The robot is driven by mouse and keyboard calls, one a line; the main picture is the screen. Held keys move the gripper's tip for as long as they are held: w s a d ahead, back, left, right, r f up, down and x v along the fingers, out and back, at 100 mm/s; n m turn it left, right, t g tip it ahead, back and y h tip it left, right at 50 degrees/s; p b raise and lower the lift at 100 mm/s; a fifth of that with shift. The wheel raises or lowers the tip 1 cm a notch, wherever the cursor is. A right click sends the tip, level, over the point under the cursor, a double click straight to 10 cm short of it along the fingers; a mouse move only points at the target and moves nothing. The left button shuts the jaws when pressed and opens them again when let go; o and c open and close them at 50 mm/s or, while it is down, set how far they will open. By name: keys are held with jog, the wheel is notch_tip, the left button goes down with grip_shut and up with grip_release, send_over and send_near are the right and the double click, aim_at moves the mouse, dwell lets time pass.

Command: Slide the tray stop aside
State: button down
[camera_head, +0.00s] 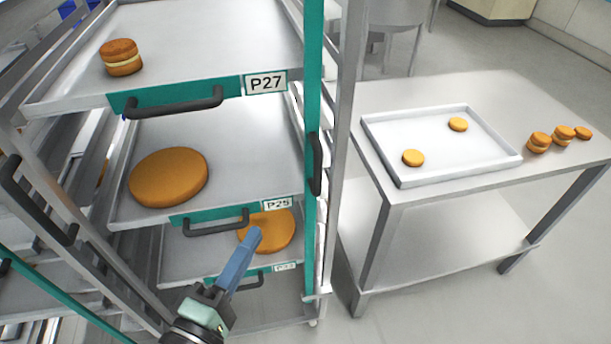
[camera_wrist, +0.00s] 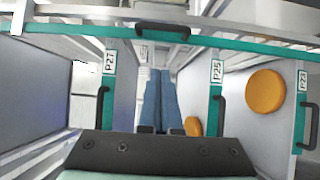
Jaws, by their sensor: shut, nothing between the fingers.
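The tray stop looks to be the upright green bar (camera_head: 313,70) along the right front of the rack, with a black handle (camera_head: 315,163). In the wrist view the green bar (camera_wrist: 245,45) runs across the top, its black handle (camera_wrist: 162,31) near the middle. My gripper (camera_head: 254,234) has its blue fingers shut and empty, in front of the rack, left of and below that handle. In the wrist view the shut fingertips (camera_wrist: 160,73) point toward the bar, apart from it. Trays P27 (camera_head: 215,20), P25 (camera_head: 240,140) and P23 (camera_head: 190,262) sit in the rack behind the bar.
A sandwiched round (camera_head: 121,58) sits on P27, and a large flat round (camera_head: 168,177) on P25. P23 holds another, partly hidden by my gripper. At right, a steel table (camera_head: 420,95) bears a white tray (camera_head: 450,177) and several small rounds. Another black handle (camera_head: 36,200) is at left.

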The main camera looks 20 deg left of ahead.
jog(key=w+d+p, duration=0.2)
jog(key=w+p, duration=0.2)
jog(key=w, duration=0.9)
jog(key=shift+d, duration=0.4)
jog(key=shift+d, duration=0.1)
jog(key=w+d+p, duration=0.1)
jog(key=w+d, duration=0.2)
jog(key=d, duration=0.2)
jog(key=shift+w, duration=0.1)
